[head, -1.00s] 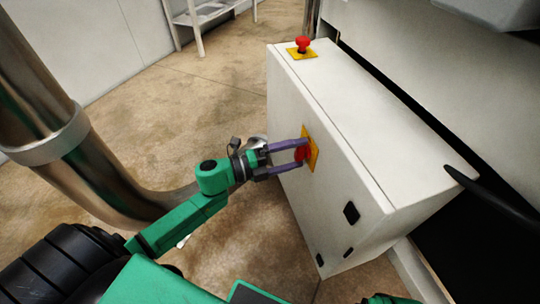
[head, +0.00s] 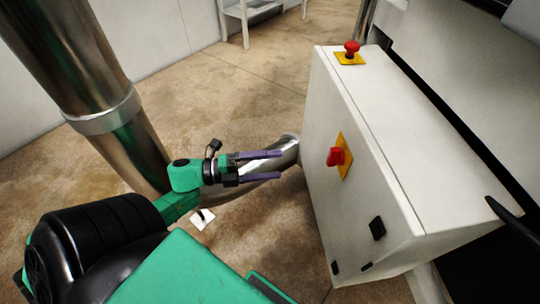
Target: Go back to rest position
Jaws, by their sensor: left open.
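My left gripper (head: 281,165) is open and empty, its two purple fingers pointing right. It is in front of and to the left of the white control box (head: 395,140), with a gap between the fingertips and the box. A red rotary switch (head: 336,156) on a yellow plate (head: 347,155) sits on the side face of the box, apart from the gripper. A red emergency button (head: 351,48) on a yellow plate stands on top of the box. My right gripper is not in view.
A thick metal pipe (head: 75,50) stands at the left and bends along the floor behind my left gripper. A black handle (head: 510,217) sticks out at the right. A white shelf (head: 245,20) stands at the back. Brown floor (head: 230,90) is clear in the middle.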

